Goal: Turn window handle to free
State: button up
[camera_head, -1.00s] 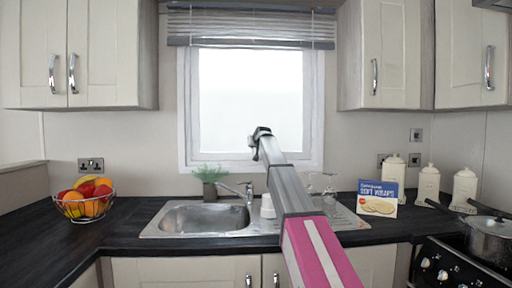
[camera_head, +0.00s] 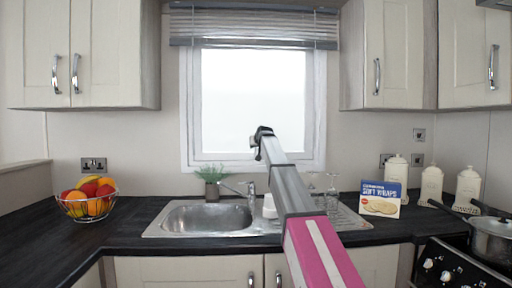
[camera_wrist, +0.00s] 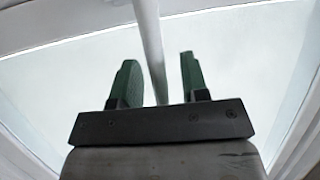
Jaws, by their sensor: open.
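The window (camera_head: 252,98) is a white frame with bright glass above the sink. In the wrist view, a pale bar (camera_wrist: 149,35), which looks like the window handle, runs down from the white frame at the top. My gripper (camera_wrist: 157,62) is open, with one green finger on each side of the bar. A gap shows on both sides, so the fingers do not visibly touch it. The bar's lower end is hidden behind the gripper body. In the head view, my gripper (camera_head: 258,143) is in front of the lower window, and the handle cannot be made out there.
The sink (camera_head: 207,218), tap (camera_head: 249,192) and a small plant (camera_head: 211,175) are below the window. Glasses (camera_head: 331,186) and a soft wraps box (camera_head: 381,199) stand to the right. A fruit bowl (camera_head: 88,200) is at left. A blind (camera_head: 252,27) hangs above.

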jog(key=v, duration=1)
jog(key=shift+s, duration=0.3)
jog(key=shift+s+d, duration=0.1)
